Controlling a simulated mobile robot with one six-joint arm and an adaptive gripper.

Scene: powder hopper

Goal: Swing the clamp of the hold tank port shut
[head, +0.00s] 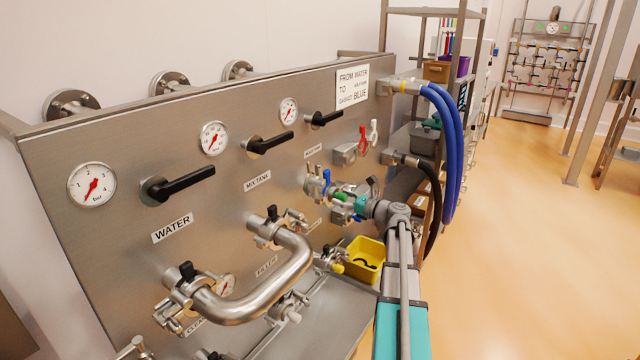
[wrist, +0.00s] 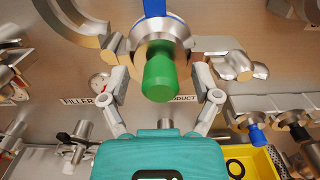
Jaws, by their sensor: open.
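In the head view a port with a blue-handled fitting (head: 322,183) stands out from the steel panel beside my gripper (head: 347,201); I take it for the hold tank port, but its label is hidden. In the wrist view a round steel port (wrist: 165,40) has a green knob (wrist: 160,78) on its front. How far the clamp is swung is unclear. My gripper (wrist: 162,95) is open, with one finger on each side of the green knob.
The WATER port's bent steel pipe (head: 270,285) sticks out at the lower front. A yellow bin (head: 366,258) stands below my gripper, and blue hoses (head: 447,150) hang to its right. Black valve handles (head: 180,185) line the panel. The floor (head: 530,240) at right is clear.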

